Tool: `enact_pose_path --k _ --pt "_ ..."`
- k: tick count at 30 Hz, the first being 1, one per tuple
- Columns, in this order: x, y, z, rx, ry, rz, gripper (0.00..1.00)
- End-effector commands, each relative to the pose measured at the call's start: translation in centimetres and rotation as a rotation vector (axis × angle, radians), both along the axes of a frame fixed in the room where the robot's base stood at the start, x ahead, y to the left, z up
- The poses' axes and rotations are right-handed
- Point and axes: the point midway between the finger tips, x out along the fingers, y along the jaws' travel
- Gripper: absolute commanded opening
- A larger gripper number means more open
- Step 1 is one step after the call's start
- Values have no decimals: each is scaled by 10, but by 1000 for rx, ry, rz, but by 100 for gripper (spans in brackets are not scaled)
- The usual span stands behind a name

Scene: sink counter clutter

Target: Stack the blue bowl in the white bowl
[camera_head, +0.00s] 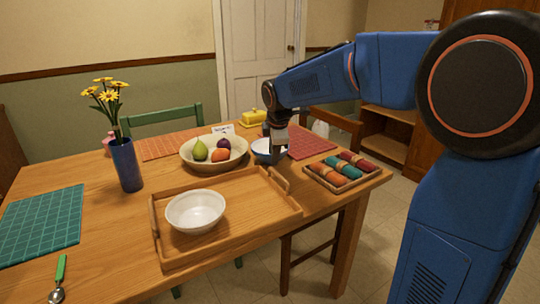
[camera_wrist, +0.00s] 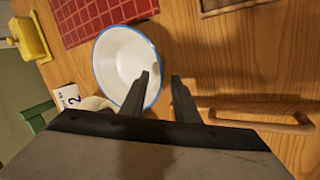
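The blue bowl (camera_head: 262,148) stands on the table beyond the wooden tray, partly hidden behind my gripper (camera_head: 277,158). In the wrist view this bowl (camera_wrist: 118,62) is white inside with a blue rim, upright and empty. My gripper (camera_wrist: 166,78) is open, its two dark fingers apart with nothing held between them. One finger overlaps the bowl's near right side in the picture, and the other lies just outside its rim. I cannot tell whether either touches it. The white bowl (camera_head: 195,210) sits upright and empty on the tray.
The wooden tray (camera_head: 254,224) has raised handles. A fruit bowl (camera_head: 189,162) stands left of the blue bowl, and a box of colored rolls (camera_head: 340,186) right. A blue vase (camera_head: 126,166) holds yellow flowers. A yellow butter dish (camera_head: 252,118) and a number card (camera_wrist: 66,96) are nearby.

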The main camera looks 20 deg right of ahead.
Motion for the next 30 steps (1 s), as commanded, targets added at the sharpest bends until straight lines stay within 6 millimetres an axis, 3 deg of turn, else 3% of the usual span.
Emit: enact_pose_path --k 5,12,16,26,30 --pt "9 0 -19 0 0 0 28" --pt "10 -1 -21 1 -1 0 28" --pt "10 -1 -21 1 -1 0 0" --pt "10 0 -19 1 -3 0 0" --pt "10 -1 -10 1 -4 0 0"
